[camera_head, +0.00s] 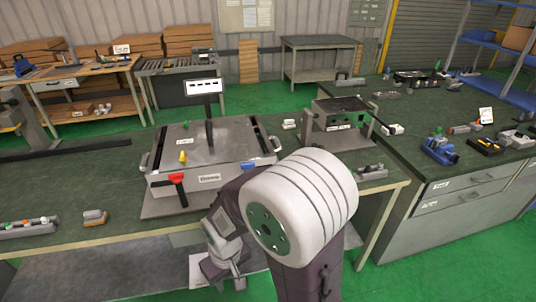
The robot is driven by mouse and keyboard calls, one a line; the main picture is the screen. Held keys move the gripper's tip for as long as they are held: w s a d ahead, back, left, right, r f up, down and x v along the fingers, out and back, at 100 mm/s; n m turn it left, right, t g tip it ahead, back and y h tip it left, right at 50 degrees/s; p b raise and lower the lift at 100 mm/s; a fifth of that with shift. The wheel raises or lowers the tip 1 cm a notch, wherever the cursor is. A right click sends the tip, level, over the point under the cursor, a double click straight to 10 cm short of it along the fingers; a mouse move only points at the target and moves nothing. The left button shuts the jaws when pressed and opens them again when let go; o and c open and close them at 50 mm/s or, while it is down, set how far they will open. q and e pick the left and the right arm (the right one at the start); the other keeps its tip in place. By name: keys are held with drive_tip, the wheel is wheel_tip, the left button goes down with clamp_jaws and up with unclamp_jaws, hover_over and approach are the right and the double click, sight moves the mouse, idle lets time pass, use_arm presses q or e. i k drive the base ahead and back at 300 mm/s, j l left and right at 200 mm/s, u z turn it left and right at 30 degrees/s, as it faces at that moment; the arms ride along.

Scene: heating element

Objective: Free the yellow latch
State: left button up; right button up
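A small yellow latch (183,156) stands on the front left part of the top of a grey box-shaped unit (215,145) on the workbench. A red piece with a black lever (177,179) is on the unit's front face below the latch. A blue piece (249,166) is further right along the same front edge. My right gripper (222,258) is low in front of the bench, below and right of the latch and apart from it. Its fingers are too unclear to tell whether they are open. My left gripper is not in view.
My white arm joint covers part of the bench front. A black post with a sign (204,87) rises from the unit. A smaller black-topped device (338,112) stands to the right. Small parts (95,217) lie at the left, with clear bench between.

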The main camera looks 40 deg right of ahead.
sight(183, 159)
drive_tip(key=z, duration=0.75)
